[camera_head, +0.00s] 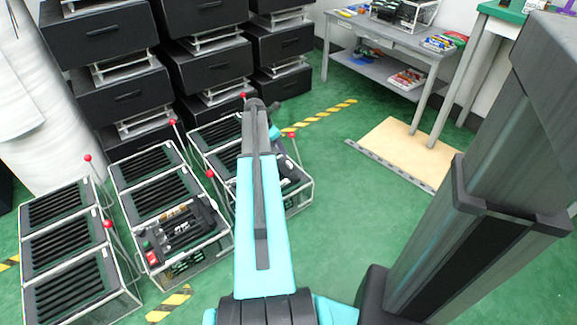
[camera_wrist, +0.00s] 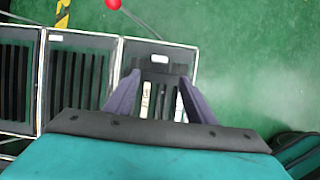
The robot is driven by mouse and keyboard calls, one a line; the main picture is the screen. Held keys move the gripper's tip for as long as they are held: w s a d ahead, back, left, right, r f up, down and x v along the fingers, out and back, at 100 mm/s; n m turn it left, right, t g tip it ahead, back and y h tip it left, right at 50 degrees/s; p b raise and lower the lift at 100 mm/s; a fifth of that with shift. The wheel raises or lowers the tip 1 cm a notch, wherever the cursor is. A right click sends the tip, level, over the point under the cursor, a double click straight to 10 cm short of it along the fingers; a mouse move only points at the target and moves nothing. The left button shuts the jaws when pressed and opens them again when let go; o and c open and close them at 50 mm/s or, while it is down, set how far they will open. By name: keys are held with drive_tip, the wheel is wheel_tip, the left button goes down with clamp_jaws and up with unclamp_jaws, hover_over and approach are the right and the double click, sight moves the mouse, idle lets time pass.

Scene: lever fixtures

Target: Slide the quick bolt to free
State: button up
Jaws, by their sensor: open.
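My gripper (camera_wrist: 157,92) is open in the wrist view, its two purple fingers apart over the end panel (camera_wrist: 160,58) of a black slotted fixture. Pale strips show between the fingers, and nothing is clearly held. I cannot tell which part is the quick bolt. In the head view my teal arm reaches over the right-hand wire-framed fixture (camera_head: 300,205) and hides part of it; the gripper itself is mostly hidden there. The middle fixture (camera_head: 222,236) carries a block of black parts with a red piece (camera_head: 152,258).
Levers with red balls stand along the fixtures, one ball (camera_wrist: 113,4) showing in the wrist view. A third slotted fixture (camera_head: 60,205) is at the left. Black drawer units (camera_head: 120,98) stand behind. A grey bench (camera_head: 395,38) is at the back right.

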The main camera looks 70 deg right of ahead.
sight(290, 163)
drive_tip(key=shift+s+d+r, duration=0.1)
drive_tip(key=shift+d, duration=0.05)
drive_tip(key=b+x, duration=0.4)
drive_tip(key=x, duration=1)
drive_tip(key=shift+b, duration=0.3)
drive_tip(key=shift+r, duration=0.1)
clamp_jaws()
